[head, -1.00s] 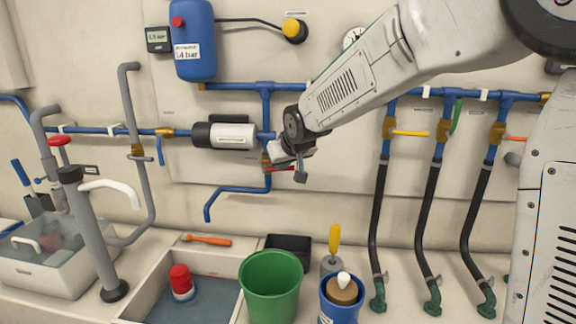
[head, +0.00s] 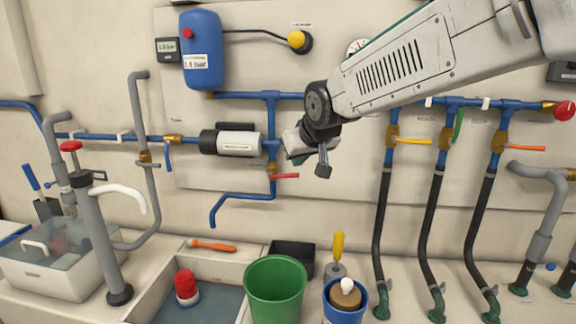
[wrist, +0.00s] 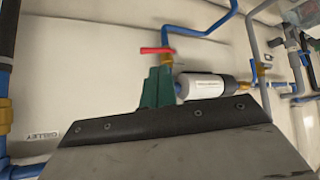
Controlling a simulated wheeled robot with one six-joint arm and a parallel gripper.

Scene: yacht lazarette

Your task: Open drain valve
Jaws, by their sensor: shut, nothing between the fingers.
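A valve with a red lever (head: 285,176) sits on the blue branch pipe below the main line, above a bent blue outlet pipe (head: 240,196). Its lever points right, crosswise to the vertical pipe. I cannot read a label that marks it as the drain valve. My gripper (head: 299,157) is in front of the wall, just right of and above this lever. In the wrist view the green fingers (wrist: 157,88) are shut together and empty. The red lever (wrist: 157,50) shows beyond their tips, with a visible gap in the picture.
A white and black pump (head: 232,142) is left of the gripper. Yellow (head: 413,142), green (head: 458,125) and orange (head: 526,148) levers are on hose branches at right. A green bucket (head: 275,291) and blue container (head: 344,300) stand below.

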